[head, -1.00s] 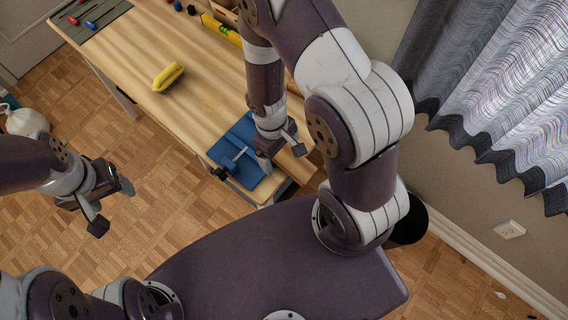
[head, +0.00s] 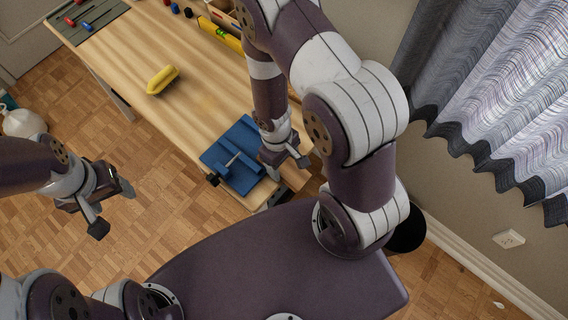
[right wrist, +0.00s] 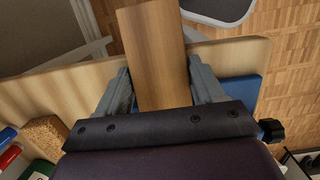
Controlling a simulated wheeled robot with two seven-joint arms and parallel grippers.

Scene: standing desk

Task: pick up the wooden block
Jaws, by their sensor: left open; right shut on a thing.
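The wooden block (right wrist: 155,50) is a brown, flat-sided piece in the right wrist view. It lies between the two fingers of my right gripper (right wrist: 162,78), which is shut on it, and it sticks out past the fingertips. My left gripper (head: 112,208) is open and empty over the floor, left of the desk.
The blue vise (head: 241,150) is clamped at the desk's near end, close to my right gripper. A yellow object (head: 162,80) lies mid-desk. A yellow level (head: 222,34) and a tool mat (head: 95,20) are further back. Curtains (head: 495,80) hang at the right.

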